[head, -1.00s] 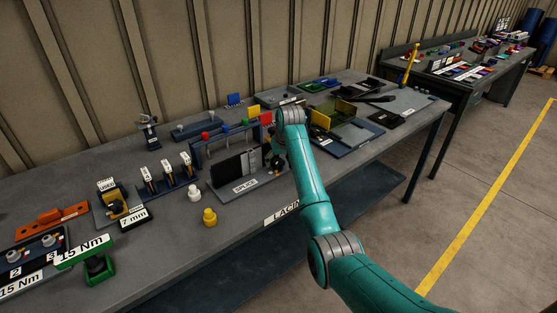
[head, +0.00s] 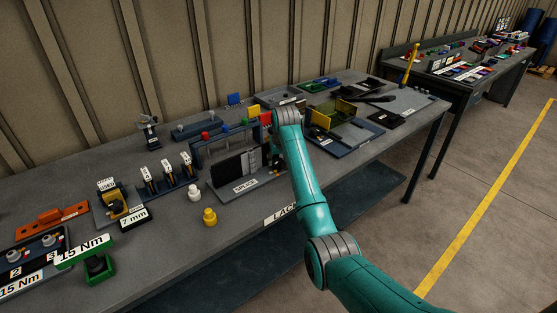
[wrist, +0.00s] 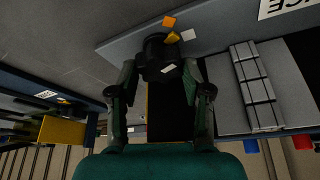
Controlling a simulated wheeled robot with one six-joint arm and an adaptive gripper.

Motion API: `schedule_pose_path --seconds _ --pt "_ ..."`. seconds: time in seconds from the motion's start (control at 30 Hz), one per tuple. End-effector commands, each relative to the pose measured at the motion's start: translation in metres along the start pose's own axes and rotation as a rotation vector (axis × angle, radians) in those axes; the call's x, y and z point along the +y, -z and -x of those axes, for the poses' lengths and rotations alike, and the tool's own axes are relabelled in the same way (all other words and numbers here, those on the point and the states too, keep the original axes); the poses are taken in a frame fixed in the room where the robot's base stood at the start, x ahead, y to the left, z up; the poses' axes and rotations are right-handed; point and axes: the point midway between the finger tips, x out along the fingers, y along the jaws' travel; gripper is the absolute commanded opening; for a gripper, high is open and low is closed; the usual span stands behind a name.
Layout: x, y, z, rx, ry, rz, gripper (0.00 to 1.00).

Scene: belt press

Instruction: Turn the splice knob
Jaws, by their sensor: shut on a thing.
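The splice station (head: 222,184) is a grey base with black and grey blocks and a "SPLICE" label (head: 245,185), near the front edge of the bench. In the wrist view, the dark round splice knob (wrist: 160,50) stands on the grey base, with an orange-yellow mark on its top. An orange mark and a white mark lie on the base beside it. My gripper (wrist: 160,72) is shut on the knob, one finger on each side. In the head view my arm mostly hides the knob and fingers.
Grey ribbed blocks (wrist: 253,85) stand close right of the knob in the wrist view. A rack with coloured knobs (head: 225,130) is behind the station.

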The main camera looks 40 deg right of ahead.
Motion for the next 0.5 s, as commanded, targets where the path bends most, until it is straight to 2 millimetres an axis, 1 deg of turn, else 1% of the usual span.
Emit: schedule_pose_path --seconds 0.3,0.5 --pt "-0.0016 0.0 -0.0002 0.0 -0.083 -0.197 0.14" --pt "-0.0019 0.0004 0.0 0.001 -0.119 -0.286 0.14"
